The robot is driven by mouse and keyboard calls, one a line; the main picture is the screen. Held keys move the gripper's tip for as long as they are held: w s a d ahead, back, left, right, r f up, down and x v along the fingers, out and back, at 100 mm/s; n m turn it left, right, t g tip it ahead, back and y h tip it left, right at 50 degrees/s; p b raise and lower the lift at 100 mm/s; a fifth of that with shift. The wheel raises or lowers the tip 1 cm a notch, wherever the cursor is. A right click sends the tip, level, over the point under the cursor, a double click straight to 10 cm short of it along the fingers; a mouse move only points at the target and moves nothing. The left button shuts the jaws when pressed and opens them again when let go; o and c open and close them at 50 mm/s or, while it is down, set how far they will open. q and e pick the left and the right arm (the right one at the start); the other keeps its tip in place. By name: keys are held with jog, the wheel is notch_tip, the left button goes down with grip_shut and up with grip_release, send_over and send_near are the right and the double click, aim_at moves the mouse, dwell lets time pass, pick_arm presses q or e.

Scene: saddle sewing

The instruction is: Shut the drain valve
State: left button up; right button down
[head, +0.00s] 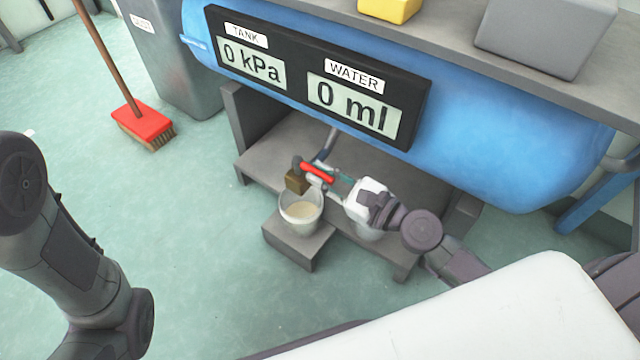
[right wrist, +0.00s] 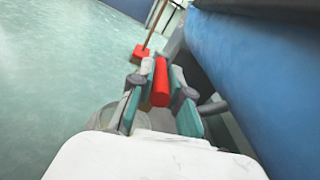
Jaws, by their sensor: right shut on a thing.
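The drain valve (head: 297,182) is a small brass-coloured body under the blue tank. Its red lever handle (head: 316,173) points toward the right, to my right gripper (head: 331,179). In the right wrist view, the red handle (right wrist: 160,84) lies between the fingers of my right gripper (right wrist: 158,96), which is shut on it. A pale cup (head: 301,212) with cloudy liquid stands below the valve. The display panel (head: 318,78) reads 0 kPa for TANK and 0 ml for WATER. My left arm shows at the left, but its gripper is out of view.
The blue tank (head: 500,130) lies above a grey stand (head: 262,164). The cup stands on a grey step (head: 292,246). A red broom (head: 143,120) and a grey bin (head: 178,65) are at the left. The green floor between them and the step is clear.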

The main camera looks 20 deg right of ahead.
jog(key=shift+w+d+r, duration=0.1)
jog(key=shift+w+d, duration=0.05)
jog(key=shift+d, duration=0.05)
dwell(0.3)
jog(key=c, duration=1.1)
grip_release()
jog(key=shift+a, duration=0.1)
jog(key=shift+s+d+f, duration=0.2)
jog(key=shift+s+d, duration=0.1)
jog(key=shift+s, duration=0.25)
jog(key=v, duration=1.1)
jog(key=shift+w+d+r, duration=0.15)
jog(key=shift+d, duration=0.05)
